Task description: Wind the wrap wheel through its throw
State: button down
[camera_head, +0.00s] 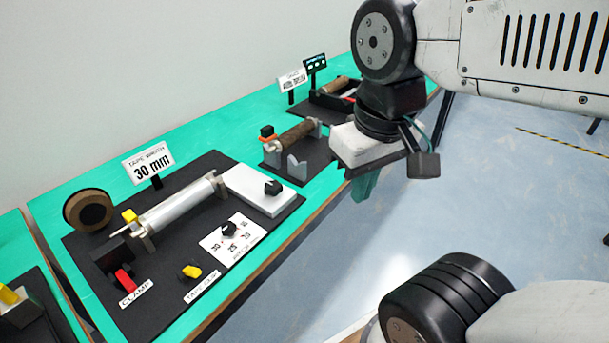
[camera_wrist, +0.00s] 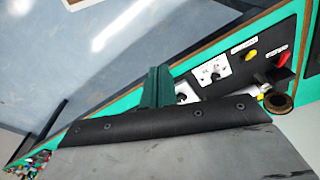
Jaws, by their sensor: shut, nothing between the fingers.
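A black station board (camera_head: 190,265) lies on the green bench. On it are a silver roller (camera_head: 178,208), a white block with a black knob (camera_head: 272,188), a dial card (camera_head: 232,238), a red clamp lever (camera_head: 124,280) and a yellow tape clip (camera_head: 191,271). A brown tape roll (camera_head: 88,210) stands at its left end. No part is labelled as the wrap wheel, so I cannot tell which it is. My gripper (camera_head: 362,186) is shut and empty, off the bench's front edge, right of the board. Its green fingers (camera_wrist: 157,88) show in the wrist view, apart from the board.
A sign reading 30 mm (camera_head: 148,163) stands behind the board. Farther along the bench are a stand with a brown roll (camera_head: 296,138) and a dark tray (camera_head: 325,105). The blue floor (camera_head: 330,255) in front is clear. A wall is behind the bench.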

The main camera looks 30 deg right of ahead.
aim_at(273, 188)
jog(key=u, duration=0.45)
jog(key=k, duration=1.15)
jog(key=u, duration=0.7)
jog(key=i, duration=1)
jog(key=z, duration=0.75)
jog(key=i, duration=0.5)
jog(key=z, duration=0.4)
